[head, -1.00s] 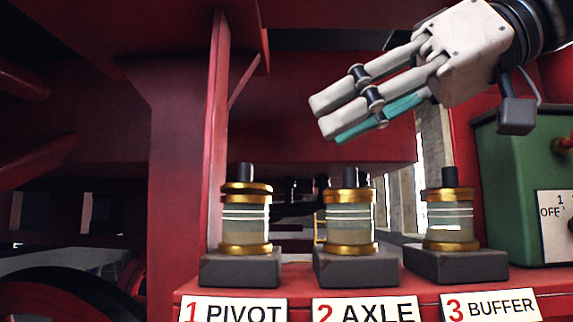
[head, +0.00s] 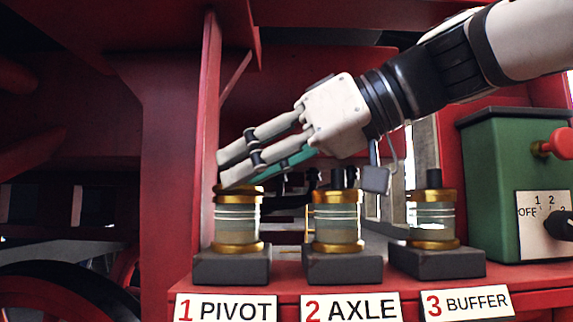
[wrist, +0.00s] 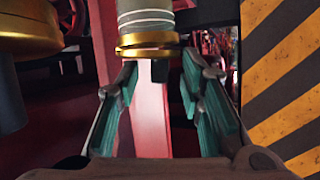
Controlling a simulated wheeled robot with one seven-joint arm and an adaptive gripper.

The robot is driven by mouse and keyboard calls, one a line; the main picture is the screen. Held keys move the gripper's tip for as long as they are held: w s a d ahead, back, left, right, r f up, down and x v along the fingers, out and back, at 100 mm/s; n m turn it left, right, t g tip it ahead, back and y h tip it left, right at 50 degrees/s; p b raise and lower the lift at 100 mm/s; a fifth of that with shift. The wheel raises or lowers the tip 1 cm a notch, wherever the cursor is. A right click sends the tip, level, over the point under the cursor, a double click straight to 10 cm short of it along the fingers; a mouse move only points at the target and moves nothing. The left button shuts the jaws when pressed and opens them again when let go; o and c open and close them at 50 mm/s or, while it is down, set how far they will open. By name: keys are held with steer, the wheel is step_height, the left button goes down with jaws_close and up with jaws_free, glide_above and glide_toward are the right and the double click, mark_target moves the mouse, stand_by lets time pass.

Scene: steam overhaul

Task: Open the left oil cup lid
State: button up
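The left oil cup (head: 237,218), a glass cylinder with gold rims, stands above the "1 PIVOT" label (head: 226,308). Its gold lid (head: 243,189) lies level on top and looks shut. My gripper (head: 226,168) is tilted down from the right, with its fingertips at the top of this cup; they hide the lid's dark knob in the head view. In the wrist view the cup appears upside down, with the lid (wrist: 147,51) and knob (wrist: 160,70) between the tips of the open fingers (wrist: 160,80). A gap shows on both sides of the knob.
The axle cup (head: 337,220) and buffer cup (head: 433,215) stand to the right, both with dark knobs. My wrist is above the axle cup. A green box (head: 490,170) with a dial stands at far right. A red upright (head: 180,180) rises just left of the pivot cup.

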jaws_close()
steer(key=shift+d+r, duration=0.1)
